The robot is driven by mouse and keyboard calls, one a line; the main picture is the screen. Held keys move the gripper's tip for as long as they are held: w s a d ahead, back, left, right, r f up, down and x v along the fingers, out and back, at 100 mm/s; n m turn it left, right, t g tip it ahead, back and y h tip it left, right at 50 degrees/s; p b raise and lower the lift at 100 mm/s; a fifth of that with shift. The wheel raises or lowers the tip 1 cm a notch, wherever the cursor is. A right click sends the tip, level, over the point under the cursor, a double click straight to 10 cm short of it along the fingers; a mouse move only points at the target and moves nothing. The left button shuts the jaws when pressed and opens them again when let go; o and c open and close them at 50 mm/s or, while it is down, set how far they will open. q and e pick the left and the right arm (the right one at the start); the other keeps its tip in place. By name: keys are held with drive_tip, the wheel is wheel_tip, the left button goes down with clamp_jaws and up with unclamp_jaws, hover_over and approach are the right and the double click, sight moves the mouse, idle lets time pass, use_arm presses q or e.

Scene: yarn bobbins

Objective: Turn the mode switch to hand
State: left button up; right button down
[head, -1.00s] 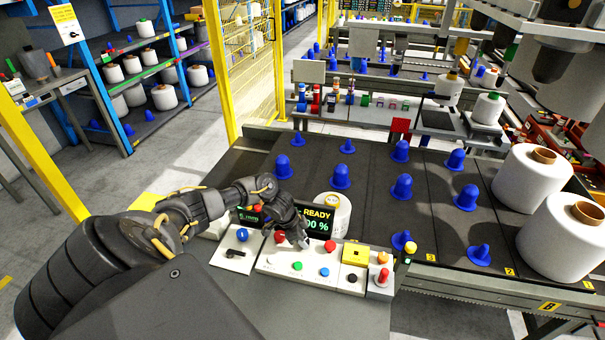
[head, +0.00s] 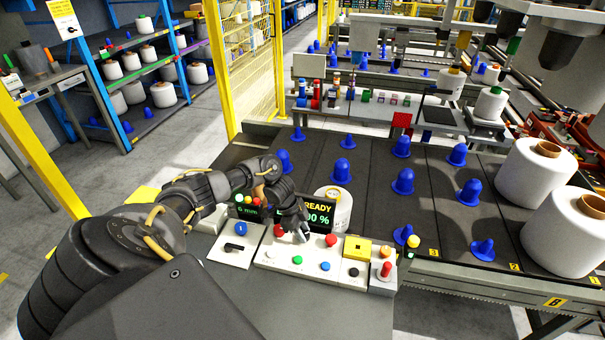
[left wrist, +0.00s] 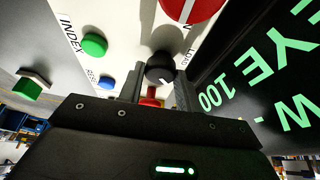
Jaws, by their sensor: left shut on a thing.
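A small black round knob with a white mark (left wrist: 160,68), seemingly the mode switch, stands on the white control panel (head: 290,262). My left gripper (head: 302,234) reaches down to the panel's back edge, by the display. In the left wrist view its two fingers (left wrist: 160,90) sit on either side of the knob, shut on it. The lettering beside the knob is partly cut off, so I cannot read its setting. In the head view the fingers mostly hide the knob. My right gripper is not in view.
Just behind the gripper is a dark display (head: 318,216) with READY on it. Red buttons (head: 331,240), a green button (head: 298,260) and a blue button (head: 325,266) are close by. Left is a plate with a black lever (head: 234,247). Blue cones stand on the conveyor beyond.

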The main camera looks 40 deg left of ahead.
use_arm(q)
drive_tip(key=o, duration=1)
drive_tip(key=b+v, duration=0.1)
drive_tip(key=v, duration=0.9)
drive_tip(key=shift+r+b, duration=0.3)
drive_tip(key=shift+r, duration=0.05)
